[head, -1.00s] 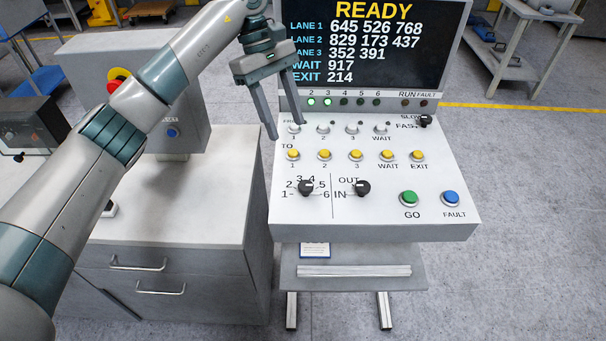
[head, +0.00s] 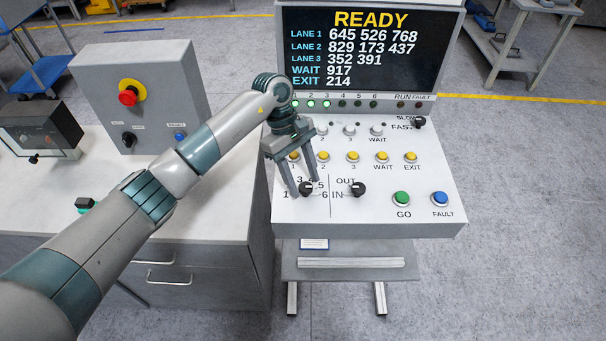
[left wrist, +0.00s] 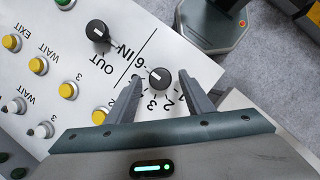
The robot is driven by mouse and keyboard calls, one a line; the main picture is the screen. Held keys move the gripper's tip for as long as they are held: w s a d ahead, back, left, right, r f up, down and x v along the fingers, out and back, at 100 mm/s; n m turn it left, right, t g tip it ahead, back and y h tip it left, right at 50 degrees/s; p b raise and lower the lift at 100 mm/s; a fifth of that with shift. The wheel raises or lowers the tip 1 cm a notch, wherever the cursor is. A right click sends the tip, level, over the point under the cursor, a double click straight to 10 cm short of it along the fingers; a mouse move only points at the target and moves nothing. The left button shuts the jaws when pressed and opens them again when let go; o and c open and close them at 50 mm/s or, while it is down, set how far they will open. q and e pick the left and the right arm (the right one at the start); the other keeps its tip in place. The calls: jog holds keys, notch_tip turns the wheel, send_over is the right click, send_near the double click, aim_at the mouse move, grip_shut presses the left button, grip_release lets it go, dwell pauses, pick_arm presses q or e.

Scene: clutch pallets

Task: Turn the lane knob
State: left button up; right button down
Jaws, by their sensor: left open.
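The lane knob (head: 306,188) is a small black dial on the sloped white panel, ringed by the numbers 1 to 6. In the left wrist view the knob (left wrist: 159,78) shows between my two finger ends. My left gripper (head: 305,187) is open, its fingers pointing down at the panel on either side of the knob. In the left wrist view the fingers of the gripper (left wrist: 160,78) stand apart from the knob, with a gap on each side. I cannot tell whether the tips touch the panel. My right gripper is not in view.
The OUT/IN knob (head: 358,189) sits just right of the lane knob. Yellow buttons (head: 352,157) run in a row above. A green GO button (head: 401,198) and a blue FAULT button (head: 440,198) lie at the right. The screen (head: 362,50) reads READY.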

pick_arm(q)
jog(key=shift+f, duration=0.25)
jog(key=c, duration=1)
